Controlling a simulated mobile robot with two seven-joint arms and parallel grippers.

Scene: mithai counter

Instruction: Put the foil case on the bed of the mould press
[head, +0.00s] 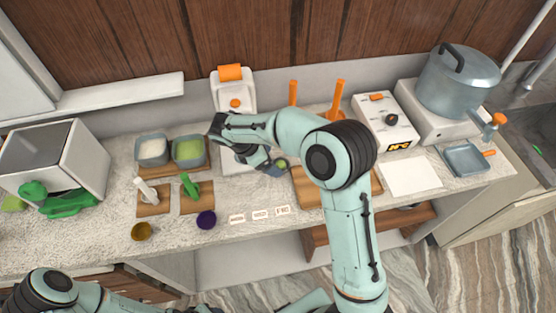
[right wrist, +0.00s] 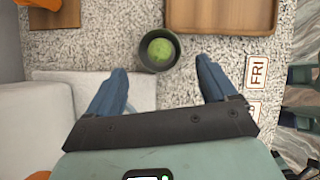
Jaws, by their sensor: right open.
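A small round dark-grey cup (head: 281,172) with a green ball in it, which I take for the foil case, stands on the counter between the press and a wooden board. It also shows upright in the right wrist view (right wrist: 147,59). The mould press (head: 233,95) is the white machine with orange parts at the back; my right arm partly covers its pale bed (head: 229,163). My right gripper (right wrist: 160,78) is open and empty, the cup just beyond its fingertips and not between them. My left arm shows at the lower left, but its gripper is out of view.
The wooden board (right wrist: 222,15) lies beside the cup. Several small labels (head: 260,214) lie along the front edge. A gold cup (head: 141,231) and a purple cup (head: 206,219) stand left of them. Two tubs (head: 152,152) stand left of the press. A pot (head: 458,85) stands far right.

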